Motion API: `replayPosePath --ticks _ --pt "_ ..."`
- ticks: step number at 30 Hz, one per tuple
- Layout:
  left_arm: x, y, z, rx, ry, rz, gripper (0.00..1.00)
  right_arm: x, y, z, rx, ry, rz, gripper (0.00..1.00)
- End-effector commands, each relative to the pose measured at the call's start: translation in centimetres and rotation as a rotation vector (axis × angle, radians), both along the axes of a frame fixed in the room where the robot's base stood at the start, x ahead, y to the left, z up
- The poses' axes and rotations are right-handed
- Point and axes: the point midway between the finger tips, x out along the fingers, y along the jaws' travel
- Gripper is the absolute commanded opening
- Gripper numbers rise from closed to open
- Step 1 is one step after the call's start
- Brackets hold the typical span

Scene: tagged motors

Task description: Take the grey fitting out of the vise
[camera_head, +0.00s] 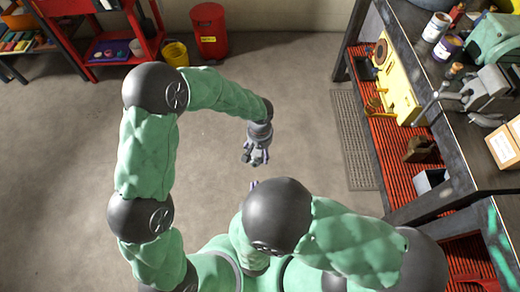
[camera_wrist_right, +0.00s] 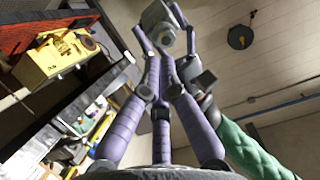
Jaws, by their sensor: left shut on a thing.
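The vise (camera_head: 485,90) is grey and stands on the workbench at the right in the head view. I cannot make out a fitting between its jaws. My left gripper (camera_head: 255,156) hangs over the open floor, away from the bench, its purple fingers closed. The grey fitting, a blocky piece with a round opening, shows at the top of the right wrist view (camera_wrist_right: 158,26), among purple fingers.
The workbench (camera_head: 410,30) at the right holds tins (camera_head: 436,27), a green machine (camera_head: 495,40) and a cardboard box (camera_head: 505,145). A yellow item (camera_head: 398,85) sits on the red lower shelf. A red bin (camera_head: 209,30) and yellow bucket (camera_head: 176,53) stand at the back. The middle floor is clear.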

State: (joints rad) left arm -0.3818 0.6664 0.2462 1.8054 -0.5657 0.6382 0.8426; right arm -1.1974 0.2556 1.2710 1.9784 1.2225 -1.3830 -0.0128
Motion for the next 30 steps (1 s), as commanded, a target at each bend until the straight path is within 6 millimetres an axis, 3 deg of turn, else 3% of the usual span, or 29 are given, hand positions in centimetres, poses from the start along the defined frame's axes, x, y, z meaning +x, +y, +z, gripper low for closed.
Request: replayPosePath --ticks 7,16,30 --pt "0.1 0.0 0.1 -0.001 -0.003 0.001 0.14 1.1 0.0 -1.6 0.015 0.102 -0.015 0.0" --pt "0.1 0.0 0.1 -0.001 -0.003 0.001 0.14 3.2 -0.4 -6.1 0.075 0.376 -0.032 0.0" --pt "0.1 0.0 0.1 -0.001 -0.003 0.001 0.14 4.0 -3.5 -12.4 0.208 0.776 -0.032 0.0"
